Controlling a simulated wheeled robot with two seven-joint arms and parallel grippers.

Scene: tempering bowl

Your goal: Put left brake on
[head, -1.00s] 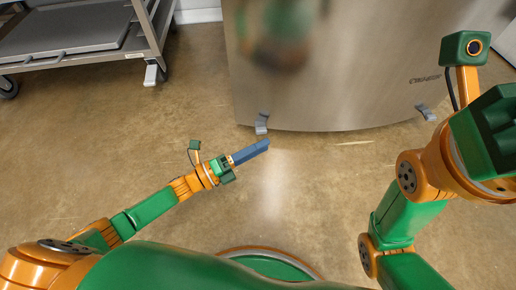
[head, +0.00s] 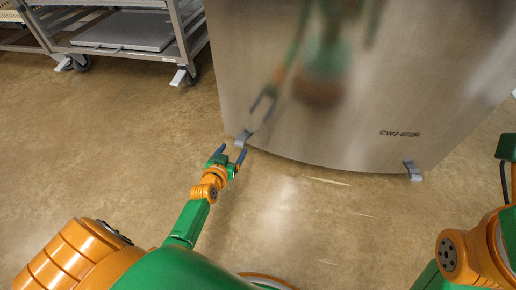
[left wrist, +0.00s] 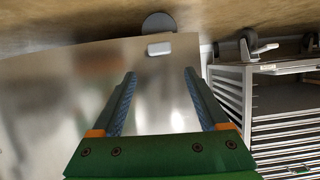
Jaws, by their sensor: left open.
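The left brake (head: 243,138) is a small grey pedal at the lower left corner of the steel machine (head: 300,90). In the left wrist view the pedal (left wrist: 159,48) shows as a pale block at the panel's edge, in front of a dark round caster (left wrist: 158,22). My left gripper (head: 229,153) is open and empty, its blue fingers pointing at the pedal, just short of it. In the left wrist view the pedal lies in line with the gap between the fingertips (left wrist: 159,74). Whether the pedal is up or down I cannot tell. My right gripper is out of view.
A similar grey pedal (head: 413,171) sits at the machine's lower right. A wheeled steel rack (head: 130,35) stands at the back left; it also shows in the left wrist view (left wrist: 260,110). The brown floor (head: 110,150) between is clear.

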